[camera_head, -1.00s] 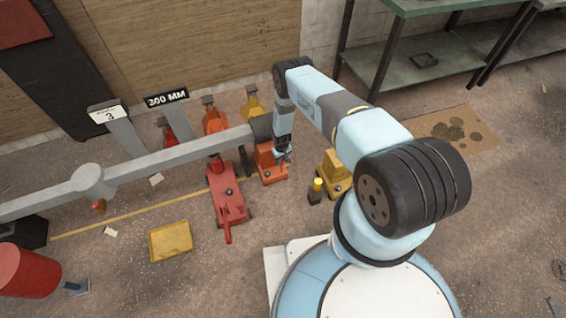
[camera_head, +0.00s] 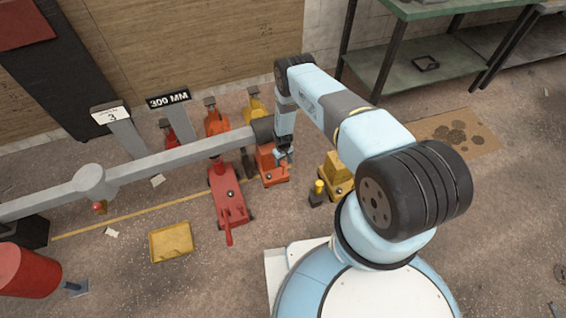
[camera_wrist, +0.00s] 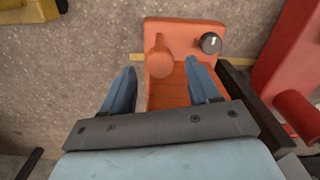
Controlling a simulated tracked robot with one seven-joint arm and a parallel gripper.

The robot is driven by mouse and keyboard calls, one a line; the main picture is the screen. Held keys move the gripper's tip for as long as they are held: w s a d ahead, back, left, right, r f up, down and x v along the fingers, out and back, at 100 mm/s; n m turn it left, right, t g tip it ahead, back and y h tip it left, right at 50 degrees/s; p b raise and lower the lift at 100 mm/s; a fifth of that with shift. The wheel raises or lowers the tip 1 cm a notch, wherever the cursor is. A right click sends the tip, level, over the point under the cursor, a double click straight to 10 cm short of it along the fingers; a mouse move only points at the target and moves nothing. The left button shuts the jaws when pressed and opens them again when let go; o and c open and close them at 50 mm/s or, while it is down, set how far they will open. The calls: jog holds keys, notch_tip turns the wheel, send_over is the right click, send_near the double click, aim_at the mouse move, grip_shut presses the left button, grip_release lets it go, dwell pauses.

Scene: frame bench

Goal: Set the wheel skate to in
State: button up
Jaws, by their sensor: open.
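An orange unit (camera_head: 272,172), which I take to be the wheel skate, stands on the floor under the grey beam's end. In the wrist view the orange unit (camera_wrist: 168,95) has a rounded orange post (camera_wrist: 159,58) and a black dial (camera_wrist: 210,43) with a pale mark. My gripper (camera_head: 284,157) is just above it. In the wrist view my gripper's fingers (camera_wrist: 162,66) are open, one on each side of the post, with nothing held. I cannot tell whether they touch the unit. No label for "in" is readable.
The grey beam (camera_head: 165,163) runs to the left. A red jack (camera_head: 228,195) stands left of the orange unit and a yellow unit (camera_head: 337,174) to its right. A yellow tray (camera_head: 171,241) lies on the floor. A green-topped bench (camera_head: 440,8) is at the back right.

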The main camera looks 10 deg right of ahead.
notch_tip(320, 180, up, 12)
jog(key=shift+r, duration=0.15)
dwell(0.4)
